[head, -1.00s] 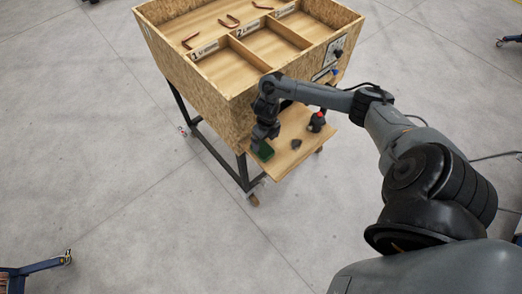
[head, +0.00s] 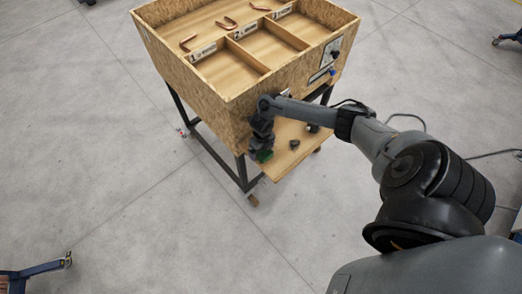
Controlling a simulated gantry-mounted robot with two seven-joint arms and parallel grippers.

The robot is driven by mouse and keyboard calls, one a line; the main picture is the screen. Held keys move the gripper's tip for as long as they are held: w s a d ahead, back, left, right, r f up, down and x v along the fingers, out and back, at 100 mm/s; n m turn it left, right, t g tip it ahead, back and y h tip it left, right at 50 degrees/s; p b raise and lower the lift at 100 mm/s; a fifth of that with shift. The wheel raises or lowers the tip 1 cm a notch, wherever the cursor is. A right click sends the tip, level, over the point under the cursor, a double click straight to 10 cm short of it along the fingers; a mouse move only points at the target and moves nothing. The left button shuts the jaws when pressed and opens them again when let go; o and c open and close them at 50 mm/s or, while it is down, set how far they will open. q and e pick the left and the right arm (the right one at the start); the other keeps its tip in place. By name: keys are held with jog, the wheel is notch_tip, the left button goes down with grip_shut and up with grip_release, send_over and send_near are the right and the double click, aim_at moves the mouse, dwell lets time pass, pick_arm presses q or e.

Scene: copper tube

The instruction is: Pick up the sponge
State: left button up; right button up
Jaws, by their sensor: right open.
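The green sponge (head: 264,156) is at the left end of the low wooden shelf (head: 284,163), partly hidden by my right gripper. My right gripper (head: 261,148) points down right at the sponge, with its jaws open. At this size I cannot tell whether the fingers touch the sponge or sit around it. My left gripper is not in view.
A small dark object (head: 294,144) lies on the shelf right of the sponge, and another dark item (head: 313,128) stands farther back, partly covered by my arm. The wooden bin (head: 190,75) with copper tubes rises above the shelf. Open floor lies in front.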

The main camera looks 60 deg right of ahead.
jog(key=c, duration=1.3)
notch_tip(320, 180, up, 9)
jog(key=shift+w+f, duration=0.1)
jog(key=shift+f, duration=0.1)
jog(key=shift+a+r+m+p, duration=0.55)
jog(key=shift+r+p, duration=0.75)
jog(key=shift+r, duration=3.5)
jog(key=w+a+r+m, duration=0.1)
jog(key=a+r+m, duration=0.1)
jog(key=a+m, duration=0.6)
jog(key=w+a+r+m+p, duration=0.1)
jog(key=w+a+r+m, duration=0.1)
jog(key=a+m, duration=0.6)
jog(key=w+a+r+m, duration=0.2)
jog(key=a+m, duration=0.7)
jog(key=m, duration=0.6)
jog(key=shift+r+p, duration=0.35)
jog(key=shift+r, duration=0.35)
